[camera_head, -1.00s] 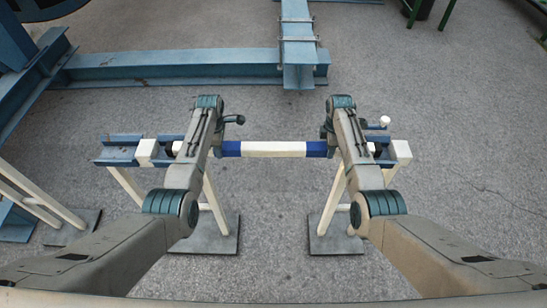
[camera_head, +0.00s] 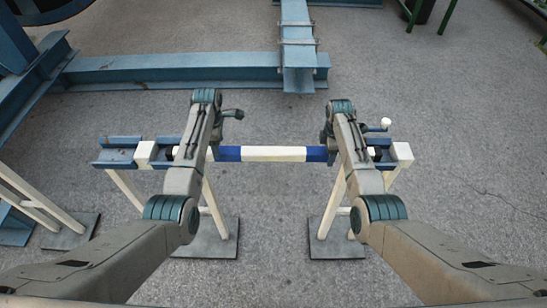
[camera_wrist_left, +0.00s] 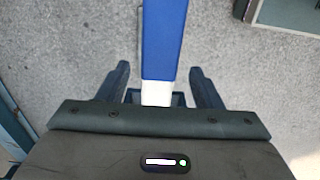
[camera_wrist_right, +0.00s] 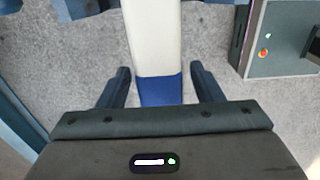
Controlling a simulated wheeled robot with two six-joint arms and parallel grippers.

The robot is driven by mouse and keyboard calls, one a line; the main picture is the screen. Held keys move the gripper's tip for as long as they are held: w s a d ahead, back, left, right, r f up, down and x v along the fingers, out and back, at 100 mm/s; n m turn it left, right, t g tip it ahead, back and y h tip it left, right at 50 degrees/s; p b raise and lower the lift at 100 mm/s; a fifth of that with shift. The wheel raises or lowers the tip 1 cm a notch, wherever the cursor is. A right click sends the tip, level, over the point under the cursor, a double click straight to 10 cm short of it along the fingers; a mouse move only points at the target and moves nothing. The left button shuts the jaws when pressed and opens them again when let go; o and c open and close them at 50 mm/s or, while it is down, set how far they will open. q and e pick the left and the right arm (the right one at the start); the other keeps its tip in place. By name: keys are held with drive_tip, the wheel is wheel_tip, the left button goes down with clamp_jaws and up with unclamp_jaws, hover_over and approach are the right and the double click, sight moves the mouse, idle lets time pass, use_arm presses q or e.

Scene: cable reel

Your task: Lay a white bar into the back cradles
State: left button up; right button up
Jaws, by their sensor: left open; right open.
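The white bar (camera_head: 274,154) has blue bands toward its ends and lies level across the stands in the head view. My left gripper (camera_wrist_left: 160,75) is open, with its fingers on either side of the bar's blue band (camera_wrist_left: 163,40) in the left wrist view. My right gripper (camera_wrist_right: 160,78) is open, its fingers on either side of the bar by the other blue band (camera_wrist_right: 159,90) in the right wrist view. Gaps show between fingers and bar. In the head view my arms cover parts of the bar and the cradles. A blue cradle channel (camera_head: 116,158) shows at left.
White-legged stands on dark foot plates (camera_head: 337,238) hold the bar up. A blue steel beam (camera_head: 170,70) lies on the floor behind, with another beam (camera_head: 298,45) meeting it. A grey box with a red button (camera_wrist_right: 283,40) shows in the right wrist view. Floor at right is open.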

drive_tip(key=shift+r, duration=0.15)
use_arm(q)
wheel_tip(320, 180, up, 8)
use_arm(e)
wheel_tip(320, 180, up, 12)
idle(0.4)
use_arm(q)
drive_tip(key=shift+s+f, duration=0.15)
drive_tip(key=shift+f, duration=0.05)
use_arm(e)
drive_tip(key=shift+f, duration=0.2)
